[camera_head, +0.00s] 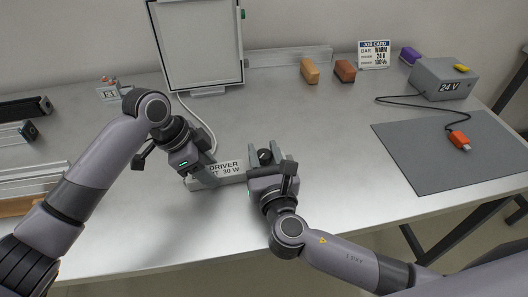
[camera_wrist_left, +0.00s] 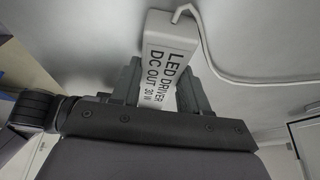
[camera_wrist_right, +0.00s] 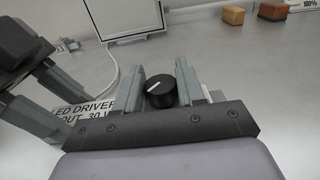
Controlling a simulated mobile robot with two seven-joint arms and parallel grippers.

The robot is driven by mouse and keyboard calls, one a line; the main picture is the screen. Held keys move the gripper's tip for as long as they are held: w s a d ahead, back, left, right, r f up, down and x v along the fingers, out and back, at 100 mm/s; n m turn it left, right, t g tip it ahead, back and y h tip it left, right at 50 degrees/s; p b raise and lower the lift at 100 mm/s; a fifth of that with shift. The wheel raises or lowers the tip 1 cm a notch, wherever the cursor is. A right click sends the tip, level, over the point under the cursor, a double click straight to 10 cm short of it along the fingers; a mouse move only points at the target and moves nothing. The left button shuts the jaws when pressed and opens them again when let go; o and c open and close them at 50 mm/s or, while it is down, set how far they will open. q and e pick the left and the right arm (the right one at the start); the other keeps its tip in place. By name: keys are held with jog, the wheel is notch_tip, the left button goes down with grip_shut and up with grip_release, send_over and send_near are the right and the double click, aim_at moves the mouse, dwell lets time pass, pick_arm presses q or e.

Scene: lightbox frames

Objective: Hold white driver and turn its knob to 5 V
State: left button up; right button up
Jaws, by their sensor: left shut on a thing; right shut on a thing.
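The white driver (camera_head: 227,167) lies on the bench near the front edge, labelled "LED DRIVER DC OUT 30 W"; it also shows in the left wrist view (camera_wrist_left: 165,62). My left gripper (camera_head: 207,172) is shut on the driver's left part, its fingers on both sides of the body. The black knob (camera_head: 265,156) is at the driver's right end; it also shows in the right wrist view (camera_wrist_right: 161,91), with a white pointer line. My right gripper (camera_wrist_right: 162,85) has its fingers on either side of the knob, shut on it. No voltage marks around the knob can be read.
A white framed panel (camera_head: 201,45) stands behind, with a white cable running to the driver. A grey 24 V box (camera_head: 444,78) with an orange connector (camera_head: 459,140) sits by a grey mat (camera_head: 420,160) at right. Orange and brown blocks and a job card (camera_head: 374,54) stand at the back.

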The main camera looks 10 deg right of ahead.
pick_arm(q)
jog(key=shift+s+f, duration=0.15)
jog(key=shift+f, duration=0.05)
pick_arm(e)
jog(key=o, duration=0.9)
jog(key=shift+o, duration=0.2)
jog(key=shift+s, duration=0.1)
jog(key=shift+s+f, duration=0.1)
jog(key=shift+s, duration=0.25)
jog(key=s, duration=1.1)
jog(key=shift+s+d, duration=0.1)
pick_arm(q)
jog(key=o, duration=1.3)
jog(key=shift+r, duration=0.1)
